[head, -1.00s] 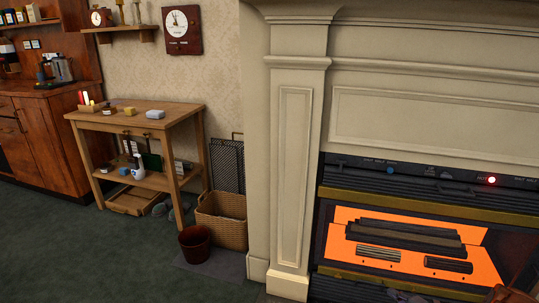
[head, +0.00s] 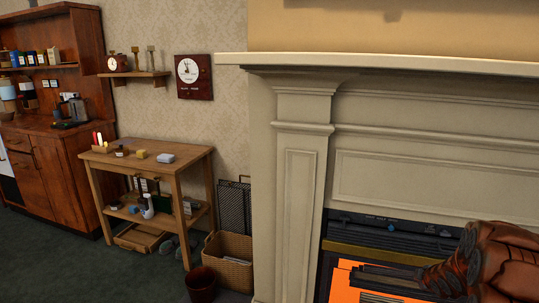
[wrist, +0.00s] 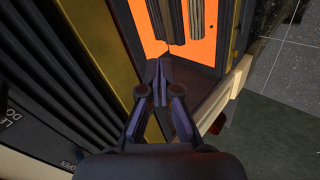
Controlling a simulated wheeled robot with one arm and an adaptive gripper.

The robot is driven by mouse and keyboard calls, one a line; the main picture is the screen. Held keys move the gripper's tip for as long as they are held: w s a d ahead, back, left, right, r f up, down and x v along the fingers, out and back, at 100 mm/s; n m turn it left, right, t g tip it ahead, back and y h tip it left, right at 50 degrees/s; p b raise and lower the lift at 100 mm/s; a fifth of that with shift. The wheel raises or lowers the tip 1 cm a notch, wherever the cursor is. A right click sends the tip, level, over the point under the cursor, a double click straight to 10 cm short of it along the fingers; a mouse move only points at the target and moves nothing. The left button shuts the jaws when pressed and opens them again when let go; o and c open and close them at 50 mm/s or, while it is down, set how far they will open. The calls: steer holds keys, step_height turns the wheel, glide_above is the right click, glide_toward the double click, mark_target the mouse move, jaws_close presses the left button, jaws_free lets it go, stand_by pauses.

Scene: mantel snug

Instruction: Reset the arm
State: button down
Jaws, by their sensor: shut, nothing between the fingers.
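My gripper (wrist: 160,72) shows in the wrist view with its dark fingers meeting at the tips. It is shut and empty. It points toward the fireplace's glowing orange interior (wrist: 203,45), and I cannot tell how far the tips are from it. The gripper itself cannot be made out there.
The mantel surround (head: 300,190) and its shelf (head: 400,65) stand close. A dark control panel (head: 385,226) runs above the opening. To the left are a wooden table (head: 135,160) with small objects, a wicker basket (head: 228,262) and a dark red bucket (head: 201,284). Green carpet (head: 50,260) is clear at left.

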steer(key=s+a+r+m+g+p, duration=0.2)
steer(key=s+a+r+p, duration=0.15)
steer(key=s+r, duration=0.35)
steer(key=s+a+r+m+g+h+p, duration=0.1)
steer(key=s+a+r+m+p, duration=0.3)
steer(key=r, duration=0.5)
steer(key=s+a+r+m+g+p, duration=0.1)
steer(key=s+a+r+g+p, duration=0.1)
steer(key=s+a+r, duration=0.5)
steer(key=s+a+r+m+g+y+p, duration=0.1)
steer(key=s+a+r+m+g+p, duration=0.1)
steer(key=s+a+r, duration=0.3)
steer(key=s+a+r+m+g+y+p, duration=0.1)
steer(key=s+a+r+p, duration=0.4)
steer(key=s, duration=0.9)
steer(key=s+a+r+m+g+y+p, duration=0.1)
steer(key=s+a+r, duration=0.4)
steer(key=s, duration=0.5)
steer(key=shift+s+a+r+m+g+p, duration=0.25)
steer(key=shift+a+m+g+p, duration=0.55)
steer(key=shift+a+p, duration=0.3)
steer(key=shift+d, duration=0.1)
